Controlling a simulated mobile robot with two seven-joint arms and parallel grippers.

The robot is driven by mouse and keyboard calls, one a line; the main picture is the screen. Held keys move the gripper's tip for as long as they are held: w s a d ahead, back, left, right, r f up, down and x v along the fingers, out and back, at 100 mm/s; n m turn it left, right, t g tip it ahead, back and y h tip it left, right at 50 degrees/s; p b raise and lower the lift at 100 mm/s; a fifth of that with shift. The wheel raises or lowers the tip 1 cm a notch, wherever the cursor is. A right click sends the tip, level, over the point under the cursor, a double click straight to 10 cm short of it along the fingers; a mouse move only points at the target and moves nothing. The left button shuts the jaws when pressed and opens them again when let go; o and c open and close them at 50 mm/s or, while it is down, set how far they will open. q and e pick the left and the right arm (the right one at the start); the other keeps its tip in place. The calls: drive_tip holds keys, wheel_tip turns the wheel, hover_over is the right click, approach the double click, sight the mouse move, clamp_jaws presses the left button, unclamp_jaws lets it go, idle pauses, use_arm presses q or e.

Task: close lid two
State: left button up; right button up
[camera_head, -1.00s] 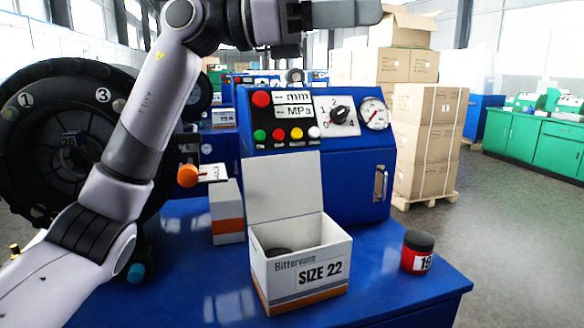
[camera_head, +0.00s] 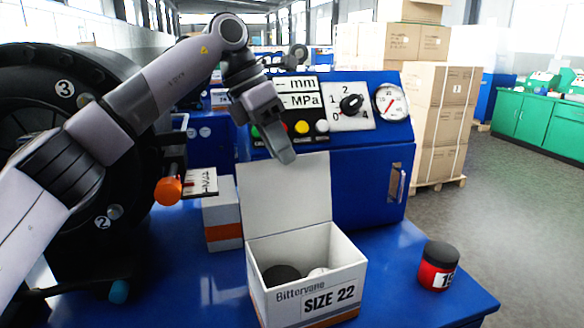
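The white box marked "SIZE 22" (camera_head: 310,292) stands on the blue table. Its lid (camera_head: 285,190) is open and stands upright from the back edge. A dark round piece and a pale round piece lie inside the box. My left gripper (camera_head: 286,157) points downward in front of the control panel, just above or beside the top edge of the lid; I cannot tell whether it touches. Its fingers look close together, but their opening is not clear. My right gripper is not in view.
A red jar with a black cap (camera_head: 437,266) stands right of the box. A white and orange box (camera_head: 221,222) stands behind it at left. The blue machine with its panel (camera_head: 352,160) rises behind. A large black wheel (camera_head: 60,150) is at left.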

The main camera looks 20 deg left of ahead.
sight(292, 167)
use_arm(q)
drive_tip(key=x, duration=0.5)
clamp_jaws()
idle(1.4)
